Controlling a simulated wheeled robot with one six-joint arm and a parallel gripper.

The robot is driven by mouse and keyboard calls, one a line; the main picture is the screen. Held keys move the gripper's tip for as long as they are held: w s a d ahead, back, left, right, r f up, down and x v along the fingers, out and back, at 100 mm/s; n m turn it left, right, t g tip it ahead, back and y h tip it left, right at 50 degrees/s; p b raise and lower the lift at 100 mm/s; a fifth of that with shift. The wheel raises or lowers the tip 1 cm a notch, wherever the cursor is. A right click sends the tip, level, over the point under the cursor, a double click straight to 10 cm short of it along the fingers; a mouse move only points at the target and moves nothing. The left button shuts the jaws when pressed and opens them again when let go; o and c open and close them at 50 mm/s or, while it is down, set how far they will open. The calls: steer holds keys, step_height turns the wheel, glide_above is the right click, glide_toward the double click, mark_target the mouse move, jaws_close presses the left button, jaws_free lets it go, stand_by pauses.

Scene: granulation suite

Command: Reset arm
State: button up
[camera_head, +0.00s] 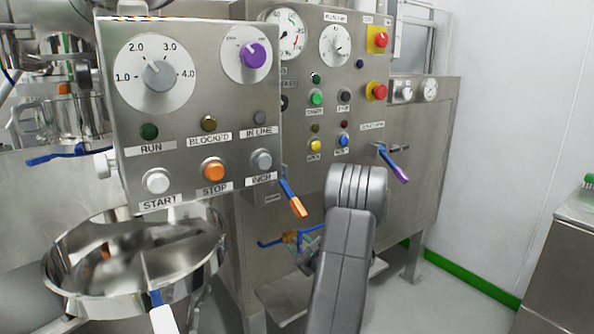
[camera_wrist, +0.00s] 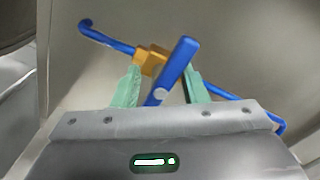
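My arm (camera_head: 342,270) rises from the bottom of the head view and bends in front of the lower steel cabinet. My gripper (camera_wrist: 162,88) shows in the wrist view with its two pale green fingers apart. A blue lever handle (camera_wrist: 178,68) on an orange valve body (camera_wrist: 151,60) shows between and beyond the fingers. I see no clear grip on it, and how far it lies from the fingertips is hard to tell. In the head view my gripper is mostly hidden behind the arm, near the blue pipe and orange valve (camera_head: 291,238).
A control panel (camera_head: 190,110) with dials and buttons stands close at left, above a steel bowl (camera_head: 135,262). A second panel (camera_head: 335,90) stands behind. Levers with orange (camera_head: 293,199) and purple (camera_head: 394,163) ends stick out near the arm. Floor at right is clear before a steel cabinet (camera_head: 565,260).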

steer(key=shift+n, duration=0.8)
steer(key=shift+s+f, duration=0.1)
